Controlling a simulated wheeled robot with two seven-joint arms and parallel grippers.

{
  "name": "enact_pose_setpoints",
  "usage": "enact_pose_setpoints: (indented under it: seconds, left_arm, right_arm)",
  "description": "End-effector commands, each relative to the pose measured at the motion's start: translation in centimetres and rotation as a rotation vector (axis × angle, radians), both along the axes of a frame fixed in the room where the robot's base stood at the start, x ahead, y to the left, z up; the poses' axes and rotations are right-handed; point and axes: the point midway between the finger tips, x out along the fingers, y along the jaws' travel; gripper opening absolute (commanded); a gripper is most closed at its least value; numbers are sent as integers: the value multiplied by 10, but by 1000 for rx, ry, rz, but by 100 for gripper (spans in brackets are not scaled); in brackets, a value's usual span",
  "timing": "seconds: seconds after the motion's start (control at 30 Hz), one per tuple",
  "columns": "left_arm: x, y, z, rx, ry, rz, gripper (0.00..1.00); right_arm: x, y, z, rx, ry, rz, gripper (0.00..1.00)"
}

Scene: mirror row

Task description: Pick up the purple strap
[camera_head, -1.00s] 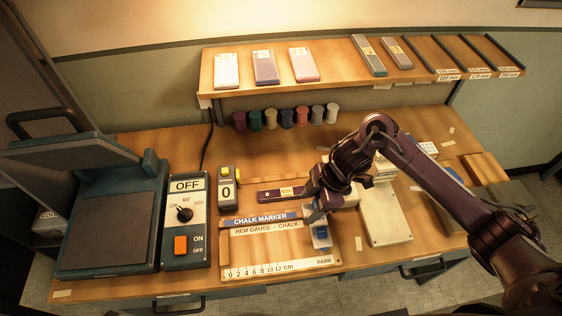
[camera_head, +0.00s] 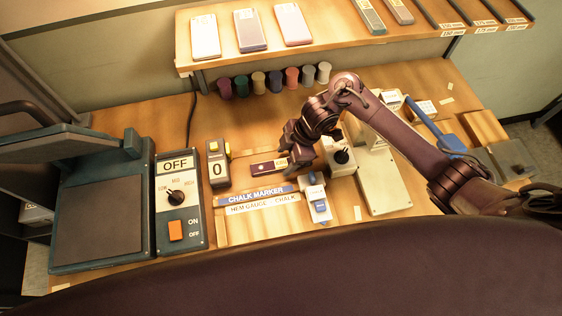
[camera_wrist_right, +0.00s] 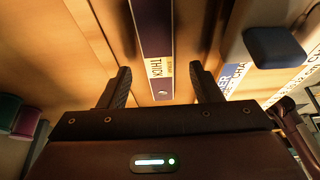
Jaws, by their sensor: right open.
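The purple strap (camera_head: 262,169) is a dark, flat strip with a cream label, lying on the bench behind the hem gauge. My right gripper (camera_head: 297,158) is over its right end and hides part of it. In the right wrist view the strap (camera_wrist_right: 155,32) runs up the picture, its label reading THICK. There my right gripper (camera_wrist_right: 159,70) is open, and the strap's near end shows between the two fingers, with room on both sides. The fingers do not grip it. I cannot tell the remaining height. My left gripper is not in view.
A counter box (camera_head: 218,165) and switch box (camera_head: 179,210) stand left. Several spools (camera_head: 258,82) stand behind, below the shelf (camera_head: 345,40). A pale plate (camera_head: 385,185) lies right.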

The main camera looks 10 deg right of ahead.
Motion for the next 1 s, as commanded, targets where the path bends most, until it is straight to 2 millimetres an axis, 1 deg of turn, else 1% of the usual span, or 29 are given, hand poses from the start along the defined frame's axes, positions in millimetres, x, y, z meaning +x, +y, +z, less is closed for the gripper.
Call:
enact_pose_setpoints:
  seconds: [0.03,0.13,0.37,0.47,0.7,0.8,1.0]
  left_arm:
    - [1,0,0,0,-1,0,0]
    - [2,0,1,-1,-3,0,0]
    - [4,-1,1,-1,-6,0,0]
    - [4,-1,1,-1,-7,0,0]
    - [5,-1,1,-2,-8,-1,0]
    - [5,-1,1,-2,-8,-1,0]
    - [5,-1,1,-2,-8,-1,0]
  right_arm:
    - [0,2,-6,0,2,-1,58]
    - [0,4,-13,0,0,0,58]
    - [0,5,-14,-1,-2,-1,58]
    - [0,5,-14,-1,-2,-1,46]
    - [1,5,-14,-1,-2,-1,15]
    - [1,5,-14,0,-2,0,5]
    - [1,5,-13,0,-3,0,5]
